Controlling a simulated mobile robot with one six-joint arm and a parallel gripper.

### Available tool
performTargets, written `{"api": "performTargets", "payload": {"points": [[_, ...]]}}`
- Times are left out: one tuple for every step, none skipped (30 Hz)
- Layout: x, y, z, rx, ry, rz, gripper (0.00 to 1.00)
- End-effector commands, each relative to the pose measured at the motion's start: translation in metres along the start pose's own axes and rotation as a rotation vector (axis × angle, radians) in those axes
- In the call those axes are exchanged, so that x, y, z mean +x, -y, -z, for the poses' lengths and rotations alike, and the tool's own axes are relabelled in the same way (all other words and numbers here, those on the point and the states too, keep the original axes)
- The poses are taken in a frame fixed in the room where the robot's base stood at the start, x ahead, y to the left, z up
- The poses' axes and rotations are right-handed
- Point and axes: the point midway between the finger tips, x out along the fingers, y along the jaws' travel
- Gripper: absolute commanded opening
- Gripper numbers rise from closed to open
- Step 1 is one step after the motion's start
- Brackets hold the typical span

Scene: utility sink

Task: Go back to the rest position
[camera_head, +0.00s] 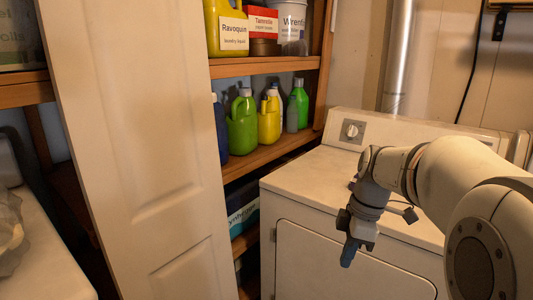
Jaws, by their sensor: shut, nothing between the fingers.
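My gripper (349,253) hangs at the end of my arm, pointing down, right of the picture's middle. It is shut and holds nothing. It shows in front of the white dryer-like machine (310,178), near its front upper edge. I cannot tell how far it is from the front panel. My arm comes in from the right edge and covers part of the machine's top.
A white panelled door (135,130) stands open at the left. Behind it, wooden shelves (265,155) hold several bottles, among them a green jug (241,128) and a yellow jug (269,120). A white surface (40,255) lies at lower left. A metal pipe (398,50) rises behind the machine.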

Motion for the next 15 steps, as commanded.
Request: {"api": "performTargets", "payload": {"points": [[-0.019, 0.016, 0.006, 0.09, 0.015, -0.021, 0.0], [-0.023, 0.023, 0.008, 0.154, 0.022, -0.036, 0.0], [-0.028, 0.033, 0.01, 0.238, 0.031, -0.056, 0.0], [-0.031, 0.04, 0.011, 0.301, 0.036, -0.07, 0.0], [-0.035, 0.047, 0.012, 0.364, 0.038, -0.087, 0.0], [-0.039, 0.057, 0.013, 0.447, 0.041, -0.109, 0.0], [-0.042, 0.064, 0.014, 0.51, 0.042, -0.126, 0.0], [-0.045, 0.071, 0.015, 0.572, 0.04, -0.143, 0.0], [-0.049, 0.08, 0.016, 0.654, 0.038, -0.166, 0.0], [-0.051, 0.087, 0.016, 0.715, 0.034, -0.183, 0.0], [-0.054, 0.094, 0.017, 0.776, 0.027, -0.201, 0.0], [-0.057, 0.103, 0.017, 0.855, 0.018, -0.223, 0.0], [-0.058, 0.109, 0.017, 0.91, 0.01, -0.239, 0.0], [-0.06, 0.115, 0.017, 0.964, 0.001, -0.254, 0.0], [-0.062, 0.122, 0.017, 1.032, -0.013, -0.272, 0.0]]}}
